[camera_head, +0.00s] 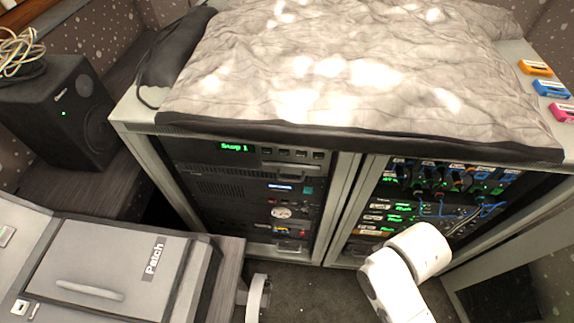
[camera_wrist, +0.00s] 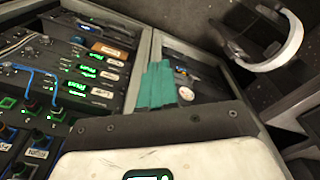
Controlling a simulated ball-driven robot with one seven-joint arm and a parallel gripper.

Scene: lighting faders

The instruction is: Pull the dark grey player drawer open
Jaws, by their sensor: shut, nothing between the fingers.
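The left rack bay in the head view holds several dark units; a dark grey front (camera_head: 225,190) with vent slots lies below the unit with the green display (camera_head: 238,147). I cannot tell for certain which front is the player drawer; none visibly stands out from the rack. My white arm (camera_head: 415,255) reaches in front of the right bay in the head view, where its fingers are hidden. In the wrist view my gripper (camera_wrist: 160,84) shows teal fingers, closed together and empty, in front of the rack; contact with it cannot be told.
The right bay holds lit modules (camera_head: 450,185) with blue cables. A crumpled grey cover (camera_head: 330,70) lies on top of the rack. A black speaker (camera_head: 60,110) and a grey "Patch" case (camera_head: 110,270) are at left. A curved pale bar (camera_head: 258,300) stands near the case; dark floor shows between.

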